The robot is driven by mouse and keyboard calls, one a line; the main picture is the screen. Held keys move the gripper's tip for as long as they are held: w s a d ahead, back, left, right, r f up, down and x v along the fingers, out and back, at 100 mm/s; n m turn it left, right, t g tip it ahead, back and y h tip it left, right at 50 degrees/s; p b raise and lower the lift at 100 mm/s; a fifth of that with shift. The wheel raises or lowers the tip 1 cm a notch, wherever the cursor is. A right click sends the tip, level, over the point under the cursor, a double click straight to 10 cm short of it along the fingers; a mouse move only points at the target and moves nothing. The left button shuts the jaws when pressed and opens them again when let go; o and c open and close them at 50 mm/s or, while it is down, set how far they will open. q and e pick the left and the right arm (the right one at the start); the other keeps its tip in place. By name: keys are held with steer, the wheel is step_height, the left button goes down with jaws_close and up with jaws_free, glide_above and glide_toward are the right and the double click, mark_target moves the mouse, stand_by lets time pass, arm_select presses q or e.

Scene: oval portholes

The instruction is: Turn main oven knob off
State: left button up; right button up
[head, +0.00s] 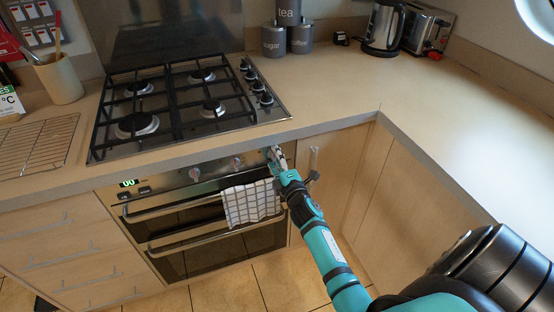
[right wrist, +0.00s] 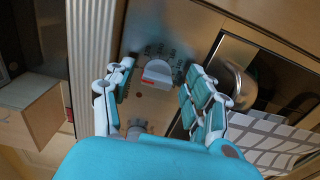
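The oven front panel (head: 160,184) carries silver knobs, one left (head: 194,173) and one further right (head: 237,161) in the head view. My right gripper (head: 276,156) is at the panel's right end and hides what lies behind it. In the right wrist view, my right gripper (right wrist: 158,76) is open, with one finger on each side of a pale knob (right wrist: 157,72) bearing a red mark. Another knob (right wrist: 137,128) is partly hidden by the gripper body. My left gripper is not in view.
A checked towel (head: 250,203) hangs on the upper oven door handle (head: 170,208), just below the knobs. The worktop edge (head: 215,152) overhangs the panel. The hob (head: 205,138) sits above. A cupboard handle (head: 313,160) is close to the gripper's right.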

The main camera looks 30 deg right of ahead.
steer(key=v, duration=1.2)
steer(key=shift+r, duration=0.1)
steer(key=s+a+f+m+g+y, duration=0.1)
steer(key=s+a+f+m+g, duration=0.2)
steer(key=f, duration=0.8)
steer(key=s+a+f+m+g+y, duration=0.1)
steer(key=s+a+f+m+g, duration=0.25)
steer(key=f, duration=0.65)
steer(key=s+a+f+m+g+y, duration=0.1)
steer(key=s+a+f+g, duration=0.15)
steer(key=s+f, duration=0.6)
steer(key=s+a+f+m+g, duration=0.1)
steer(key=s+f+g, duration=0.1)
steer(key=s+f, duration=0.4)
steer(key=s+f+m+g, duration=0.2)
steer(key=s+f, duration=0.3)
steer(key=s, duration=0.6)
steer(key=s+a+f+m+g+y, duration=0.1)
steer(key=s+f+m+g, duration=0.1)
steer(key=s+f, duration=0.4)
steer(key=s+g, duration=0.1)
steer(key=s, duration=0.2)
steer(key=shift+a+f+g, duration=0.3)
steer(key=shift+a, duration=0.05)
steer(key=shift+m, duration=0.25)
